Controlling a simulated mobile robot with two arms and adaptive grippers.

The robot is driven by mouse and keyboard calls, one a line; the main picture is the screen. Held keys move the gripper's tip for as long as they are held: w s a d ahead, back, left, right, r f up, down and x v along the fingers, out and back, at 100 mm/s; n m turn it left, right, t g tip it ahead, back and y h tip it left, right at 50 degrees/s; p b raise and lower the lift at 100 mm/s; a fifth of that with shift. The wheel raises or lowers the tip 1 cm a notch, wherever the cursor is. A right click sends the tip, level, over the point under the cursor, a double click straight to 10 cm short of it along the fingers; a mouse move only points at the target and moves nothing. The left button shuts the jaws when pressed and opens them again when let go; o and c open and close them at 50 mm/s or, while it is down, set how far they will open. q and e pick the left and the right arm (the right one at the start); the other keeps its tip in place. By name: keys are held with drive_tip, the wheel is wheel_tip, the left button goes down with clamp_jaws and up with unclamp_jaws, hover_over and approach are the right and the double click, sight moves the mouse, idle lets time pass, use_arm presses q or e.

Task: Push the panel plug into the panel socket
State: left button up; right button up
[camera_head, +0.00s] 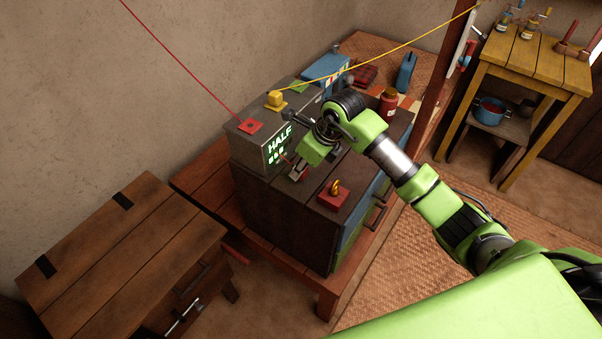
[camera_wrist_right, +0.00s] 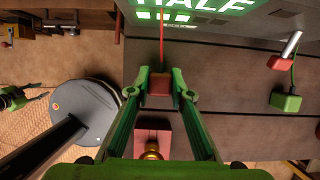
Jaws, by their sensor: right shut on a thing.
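My right gripper (camera_head: 298,172) is low over the dark cabinet top, in front of the grey panel box (camera_head: 262,148) with the lit word HALF. In the right wrist view, the gripper (camera_wrist_right: 160,82) is shut on a small red-brown block, which looks like the panel plug (camera_wrist_right: 160,86). A thin red lead (camera_wrist_right: 162,42) runs from it toward the box (camera_wrist_right: 255,25). The plug is apart from the box face. I cannot make out the socket opening. My left gripper is not in view.
A yellow piece (camera_head: 275,99) and a red plate (camera_head: 250,127) with cords top the box. A green block (camera_wrist_right: 287,100) lies at right. A red jar (camera_head: 389,103) stands behind my arm.

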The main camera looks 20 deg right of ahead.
drive_tip(key=s+a+r+b, duration=0.4)
drive_tip(key=s+r, duration=0.7)
drive_tip(key=s, duration=0.2)
drive_tip(key=shift+s, duration=0.25)
drive_tip(key=shift+r, duration=0.1)
